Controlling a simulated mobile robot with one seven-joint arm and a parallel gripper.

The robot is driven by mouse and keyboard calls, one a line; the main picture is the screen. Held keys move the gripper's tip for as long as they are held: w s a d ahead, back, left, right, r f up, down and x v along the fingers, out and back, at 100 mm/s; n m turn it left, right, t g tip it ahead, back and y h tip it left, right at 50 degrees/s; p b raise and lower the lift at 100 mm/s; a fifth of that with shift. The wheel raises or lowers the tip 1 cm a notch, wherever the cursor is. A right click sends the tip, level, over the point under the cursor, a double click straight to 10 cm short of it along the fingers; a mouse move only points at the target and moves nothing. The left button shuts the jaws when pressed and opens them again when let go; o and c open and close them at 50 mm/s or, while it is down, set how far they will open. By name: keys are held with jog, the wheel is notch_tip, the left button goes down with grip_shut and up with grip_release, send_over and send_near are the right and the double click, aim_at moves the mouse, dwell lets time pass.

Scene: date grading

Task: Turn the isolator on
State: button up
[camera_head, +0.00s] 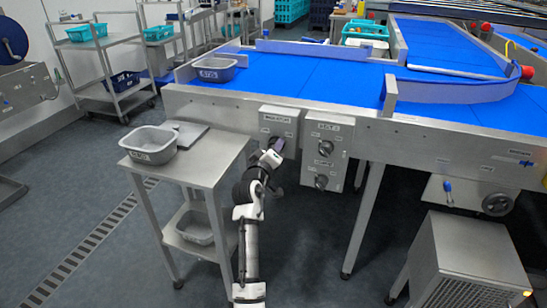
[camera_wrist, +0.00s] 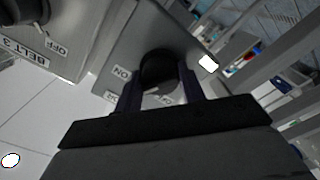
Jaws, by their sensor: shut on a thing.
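The isolator box (camera_head: 278,117) is a grey metal box on the conveyor's front side, with a label across its top. Its black rotary knob (camera_wrist: 157,66) sits between my two fingers in the wrist view. My gripper (camera_wrist: 161,88) is shut on this knob; in the head view my gripper (camera_head: 274,150) reaches the box face and largely hides the knob. An ON label (camera_wrist: 122,74) shows upside down beside the knob. Other small labels below it are partly hidden by my fingers, so I cannot tell the knob's exact setting.
Right next to it is the Belt 3 box (camera_head: 343,134), with two dark knobs; its OFF label (camera_wrist: 55,49) shows in the wrist view. A steel side table (camera_head: 205,152) with a grey tub (camera_head: 148,145) stands left of my arm. The blue conveyor (camera_head: 310,77) is above.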

jog(key=shift+f+m+b, duration=0.15)
jog(key=shift+m+b, duration=1.05)
jog(key=shift+m, duration=0.4)
jog(key=o, duration=1)
jog(key=shift+s, duration=0.15)
